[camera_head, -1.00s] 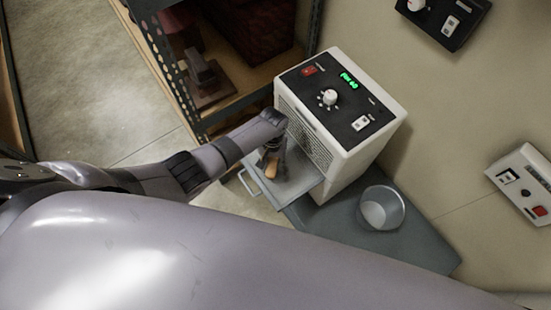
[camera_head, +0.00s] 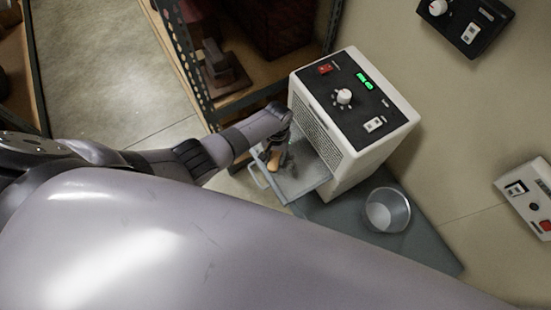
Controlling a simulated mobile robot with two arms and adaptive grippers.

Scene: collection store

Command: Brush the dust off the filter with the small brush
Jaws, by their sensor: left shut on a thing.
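The filter (camera_head: 309,183) is a flat grey panel with a handle, drawn out from the front of a white machine (camera_head: 362,165). My left gripper (camera_head: 279,148) is over the filter, close to the machine's grille. It is shut on the small brush (camera_head: 273,164), whose tan wooden part shows below the fingers. Dark marks show on the filter beside the brush. The bristles are hard to make out, so I cannot tell whether they touch the filter. My right gripper is not in view.
A metal shelf rack (camera_head: 189,72) with stored objects stands behind. Wall control boxes (camera_head: 466,22) are at the right. Open floor (camera_head: 95,75) lies at the upper left.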

